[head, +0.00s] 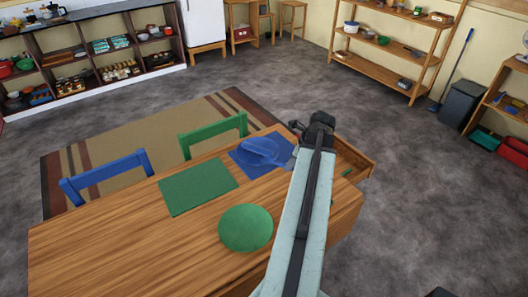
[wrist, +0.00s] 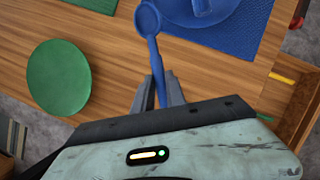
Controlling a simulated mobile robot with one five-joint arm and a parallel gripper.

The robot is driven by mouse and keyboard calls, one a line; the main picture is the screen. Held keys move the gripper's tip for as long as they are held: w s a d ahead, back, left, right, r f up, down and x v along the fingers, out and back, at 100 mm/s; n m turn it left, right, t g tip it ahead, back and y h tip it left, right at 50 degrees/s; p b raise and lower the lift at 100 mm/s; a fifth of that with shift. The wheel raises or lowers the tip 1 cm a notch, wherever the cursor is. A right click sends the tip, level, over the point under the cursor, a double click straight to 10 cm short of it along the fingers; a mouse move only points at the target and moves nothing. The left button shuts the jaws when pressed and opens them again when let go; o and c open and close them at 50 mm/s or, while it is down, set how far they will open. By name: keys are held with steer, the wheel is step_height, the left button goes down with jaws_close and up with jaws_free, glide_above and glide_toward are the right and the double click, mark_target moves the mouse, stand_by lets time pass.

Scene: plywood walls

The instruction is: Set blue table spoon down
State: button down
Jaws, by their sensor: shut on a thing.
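The blue table spoon (wrist: 149,24) shows in the wrist view, its bowl pointing away from me and its handle between the two fingers. My gripper (wrist: 158,88) is shut on the handle. The spoon is over the wooden table (wrist: 110,65), beside the left edge of a blue placemat (wrist: 240,42); I cannot tell its height. In the head view my gripper (head: 292,158) is at the table's far right end, by the blue placemat (head: 285,170). The spoon is hard to separate there from the blue dishes (head: 258,148) on the mat.
A green placemat (head: 198,187) and a green round mat or plate (head: 245,228) lie on the table. Bare wood is at the table's left. An open drawer (head: 352,158) sticks out at the right. Blue (head: 105,178) and green (head: 212,135) chairs stand along the far side.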

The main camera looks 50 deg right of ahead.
steer(key=d+f+m+b, duration=0.1)
steer(key=d+m, duration=0.1)
steer(key=d, duration=0.5)
steer(key=s+d+f+m+h+b, duration=0.1)
steer(key=d+m, duration=0.1)
steer(key=d, duration=0.5)
steer(key=d+f+m+h+b, duration=0.1)
steer(key=d+m, duration=0.1)
steer(key=d, duration=0.6)
steer(key=shift+s+d+f, duration=0.1)
steer(key=shift+s+f, duration=0.05)
steer(key=shift+f, duration=0.2)
steer(key=b, duration=0.2)
glide_toward(284, 145)
steer(key=x, duration=0.2)
steer(key=shift+w+d+f, duration=0.15)
steer(key=shift+w+d, duration=0.1)
steer(key=b+x, duration=0.4)
steer(key=shift+s+a+f, duration=0.2)
steer(key=shift+s+a, duration=0.05)
steer(key=shift+a, duration=0.1)
steer(key=shift+r+p, duration=0.25)
steer(key=shift+p, duration=0.05)
steer(key=shift+f, duration=0.2)
steer(key=c, duration=1.4)
jaws_free()
steer(key=shift+o, duration=0.2)
steer(key=shift+r, duration=0.15)
